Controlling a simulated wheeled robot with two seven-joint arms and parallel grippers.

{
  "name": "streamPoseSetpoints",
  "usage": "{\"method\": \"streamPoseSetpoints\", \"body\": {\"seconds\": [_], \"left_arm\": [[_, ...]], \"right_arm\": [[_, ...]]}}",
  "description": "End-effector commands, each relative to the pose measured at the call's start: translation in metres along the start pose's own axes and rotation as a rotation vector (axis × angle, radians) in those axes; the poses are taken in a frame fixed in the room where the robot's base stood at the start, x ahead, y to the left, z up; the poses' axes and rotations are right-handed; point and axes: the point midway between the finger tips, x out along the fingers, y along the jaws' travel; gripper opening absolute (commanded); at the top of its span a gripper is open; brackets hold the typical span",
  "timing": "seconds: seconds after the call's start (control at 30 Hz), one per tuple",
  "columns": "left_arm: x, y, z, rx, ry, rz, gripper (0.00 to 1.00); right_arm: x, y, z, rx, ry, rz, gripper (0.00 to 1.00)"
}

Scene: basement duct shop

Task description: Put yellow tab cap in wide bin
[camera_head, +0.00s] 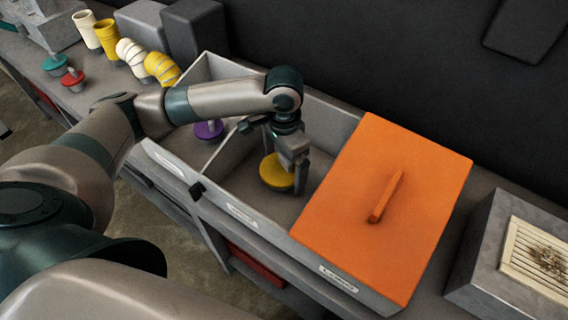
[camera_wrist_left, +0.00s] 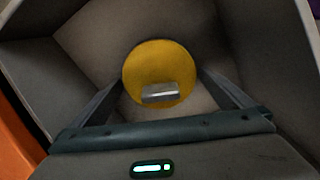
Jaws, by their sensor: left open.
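The yellow tab cap (camera_head: 275,173) is a round yellow disc inside the open middle compartment (camera_head: 246,206) of the grey divided bin. In the left wrist view the cap (camera_wrist_left: 160,70) lies beyond my fingertips, centred between them, with its grey tab (camera_wrist_left: 161,93) facing me. My left gripper (camera_head: 290,181) reaches down into that compartment, fingers apart and not closed on the tab. The gripper hides part of the cap in the head view. I cannot tell whether the cap rests flat on the floor. The bin labels are too small to read. My right gripper is out of view.
An orange lid (camera_head: 385,240) with a handle covers the right compartment. A purple cap (camera_head: 209,129) sits in the left compartment. Teal (camera_head: 55,63) and red (camera_head: 73,78) caps and several duct pieces (camera_head: 131,52) stand at left. A grey filter box (camera_head: 508,250) is at right.

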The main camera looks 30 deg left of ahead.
Motion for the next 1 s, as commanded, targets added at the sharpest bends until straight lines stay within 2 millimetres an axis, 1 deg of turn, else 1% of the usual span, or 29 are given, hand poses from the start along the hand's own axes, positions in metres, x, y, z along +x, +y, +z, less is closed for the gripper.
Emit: {"method": "streamPoseSetpoints", "body": {"seconds": [0.17, 0.27, 0.37, 0.7, 0.8, 1.0], "left_arm": [[-0.008, 0.0, -0.001, 0.0, 0.002, -0.001, 1.0], [-0.018, 0.0, -0.001, 0.001, 0.005, -0.001, 1.0], [-0.032, 0.0, -0.001, 0.001, 0.004, -0.001, 1.0], [-0.092, 0.0, -0.001, 0.0, 0.004, -0.001, 1.0], [-0.106, 0.0, -0.001, 0.0, 0.003, -0.001, 1.0], [-0.12, 0.0, -0.001, 0.0, 0.001, 0.0, 1.0]], "right_arm": [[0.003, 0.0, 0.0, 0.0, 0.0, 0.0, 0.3], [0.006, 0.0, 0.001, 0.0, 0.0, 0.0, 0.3], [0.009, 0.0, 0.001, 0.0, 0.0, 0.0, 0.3], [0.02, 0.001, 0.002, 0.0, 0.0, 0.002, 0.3], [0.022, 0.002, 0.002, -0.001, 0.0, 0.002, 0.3], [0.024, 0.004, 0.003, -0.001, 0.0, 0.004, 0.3]]}}
